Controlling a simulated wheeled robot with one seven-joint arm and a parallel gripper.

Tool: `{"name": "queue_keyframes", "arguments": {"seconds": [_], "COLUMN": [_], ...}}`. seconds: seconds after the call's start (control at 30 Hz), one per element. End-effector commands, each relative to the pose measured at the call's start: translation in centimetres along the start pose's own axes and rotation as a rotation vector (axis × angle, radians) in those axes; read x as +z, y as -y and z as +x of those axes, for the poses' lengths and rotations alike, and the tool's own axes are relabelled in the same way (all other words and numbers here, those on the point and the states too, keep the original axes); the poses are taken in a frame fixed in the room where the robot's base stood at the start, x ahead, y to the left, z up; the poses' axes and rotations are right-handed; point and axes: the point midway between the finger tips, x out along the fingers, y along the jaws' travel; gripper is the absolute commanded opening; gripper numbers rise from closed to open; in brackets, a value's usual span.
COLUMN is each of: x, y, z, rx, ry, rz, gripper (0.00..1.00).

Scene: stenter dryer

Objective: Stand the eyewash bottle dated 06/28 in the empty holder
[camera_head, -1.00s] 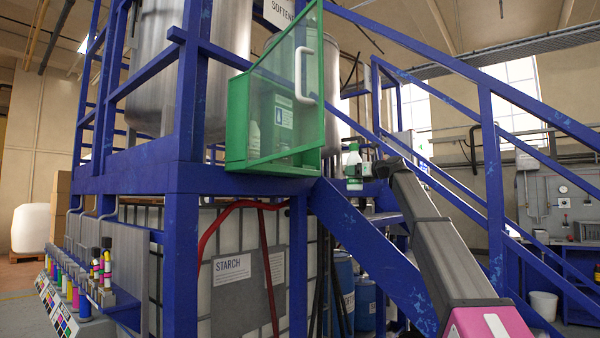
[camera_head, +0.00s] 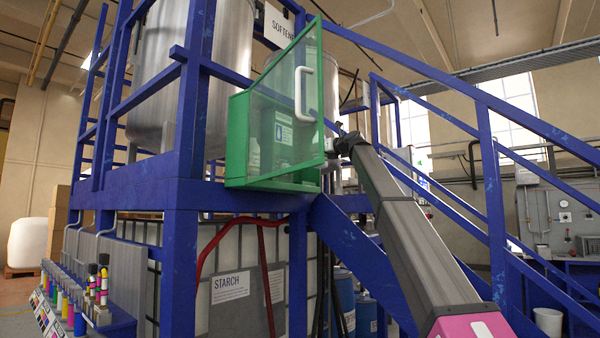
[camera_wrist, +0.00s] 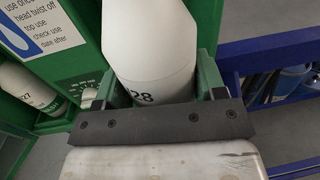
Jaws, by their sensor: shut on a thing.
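The white eyewash bottle (camera_wrist: 160,62) fills the top middle of the wrist view. The digits "28" show low on its side; the rest of the date is hidden. My gripper (camera_wrist: 158,88) is shut on it. In the head view my gripper (camera_head: 336,146) is at the right edge of the green cabinet (camera_head: 236,140), where its bottle cannot be made out. A second white bottle (camera_wrist: 28,88) stands in the cabinet at the left of the wrist view, its label partly cut off. The empty holder cannot be clearly made out.
The cabinet's clear door (camera_head: 285,110) with its white handle (camera_head: 305,95) stands in front of the interior. A blue stair rail (camera_head: 430,190) runs close to my arm. An instruction label (camera_wrist: 45,22) is on the cabinet back.

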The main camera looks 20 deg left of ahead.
Motion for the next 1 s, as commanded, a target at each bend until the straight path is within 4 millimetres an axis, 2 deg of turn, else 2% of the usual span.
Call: {"name": "queue_keyframes", "arguments": {"seconds": [0.03, 0.3, 0.53, 0.6, 0.87, 1.0], "x": [0.3, 0.2, 0.2, -1.2, -2.5, -4.2], "y": [0.0, -0.7, -1.2, -1.2, -1.2, -1.3], "z": [1.4, 7.2, 11.2, 10.6, 10.6, 10.5], "rx": [0.001, 0.001, 0.000, -0.001, -0.001, -0.001], "ry": [0.002, 0.002, 0.002, 0.001, 0.002, 0.002], "rz": [0.001, 0.001, 0.001, 0.001, 0.001, 0.002], "gripper": [0.21, 0.21, 0.21, 0.21, 0.21, 0.21]}}
